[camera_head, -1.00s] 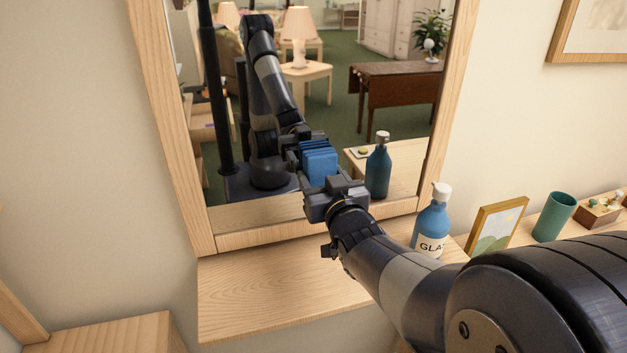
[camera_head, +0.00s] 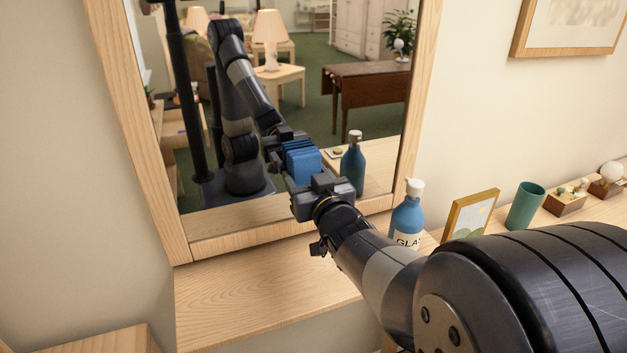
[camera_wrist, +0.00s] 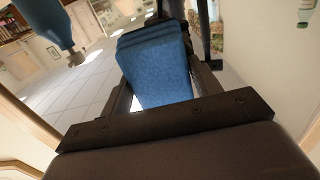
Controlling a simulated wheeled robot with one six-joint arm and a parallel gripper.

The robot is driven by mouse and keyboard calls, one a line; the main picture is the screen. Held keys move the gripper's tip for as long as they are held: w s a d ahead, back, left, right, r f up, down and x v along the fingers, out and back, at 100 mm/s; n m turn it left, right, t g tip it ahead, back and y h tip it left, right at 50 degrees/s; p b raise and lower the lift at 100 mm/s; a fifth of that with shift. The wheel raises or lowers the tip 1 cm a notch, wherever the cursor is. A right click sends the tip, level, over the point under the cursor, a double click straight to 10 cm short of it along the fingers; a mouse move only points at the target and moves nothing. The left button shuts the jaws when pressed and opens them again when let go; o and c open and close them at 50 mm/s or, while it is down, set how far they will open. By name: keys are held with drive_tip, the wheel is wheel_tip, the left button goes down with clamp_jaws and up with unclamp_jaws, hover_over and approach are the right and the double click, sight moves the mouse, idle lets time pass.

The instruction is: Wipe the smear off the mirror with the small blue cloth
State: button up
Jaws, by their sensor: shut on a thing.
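The mirror (camera_head: 189,236) has a pale wooden frame and stands against the wall, filling the upper left of the head view. My gripper (camera_head: 305,176) is in front of the lower part of its glass, shut on the small blue cloth (camera_head: 306,166). The folded cloth also shows between the fingers in the wrist view (camera_wrist: 156,72). The cloth is at or very close to the glass; I cannot tell whether it touches. I cannot make out the smear; my gripper and arm cover part of the mirror.
A wooden shelf (camera_head: 250,295) runs below the mirror. A framed picture (camera_head: 570,27) hangs at upper right.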

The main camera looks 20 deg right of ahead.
sight(274, 174)
drive_tip(key=shift+a+b, duration=0.75)
drive_tip(key=shift+a, duration=0.45)
drive_tip(key=a+b, duration=0.2)
drive_tip(key=shift+f+b, duration=0.2)
drive_tip(key=shift+b, duration=0.15)
drive_tip(key=shift+a+r+b, duration=0.25)
drive_tip(key=shift+a+b, duration=0.55)
drive_tip(key=shift+b, duration=0.2)
drive_tip(key=shift+s+b, duration=0.55)
drive_tip(key=shift+s, duration=2.35)
